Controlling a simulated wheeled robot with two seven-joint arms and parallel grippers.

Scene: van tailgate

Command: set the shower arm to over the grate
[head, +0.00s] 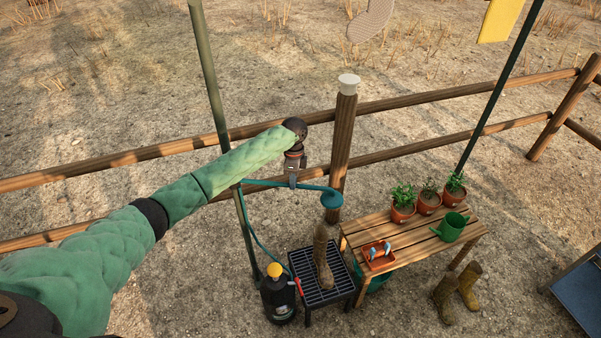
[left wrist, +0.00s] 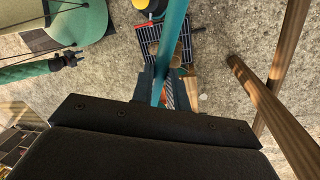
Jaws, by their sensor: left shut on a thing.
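The teal shower arm (head: 311,187) runs out beside the wooden post and ends in a round teal head (head: 332,200). The head hangs near a tall muddy boot (head: 322,255) that stands on the dark grate (head: 306,274). My left gripper (head: 292,183) is shut on the shower arm, left of its head. In the left wrist view the shower arm (left wrist: 174,40) passes between the fingers (left wrist: 163,90), with the grate (left wrist: 148,34) below. A small dark claw (left wrist: 68,61) at the left there may be my right gripper; its jaws are unclear.
A black tank with a yellow cap (head: 277,296) stands left of the grate. A wooden bench (head: 405,240) on the right holds potted plants, a green watering can (head: 452,227) and an orange tray (head: 378,257). The capped post (head: 342,135) and fence rails stand behind. More boots (head: 456,292) stand front right.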

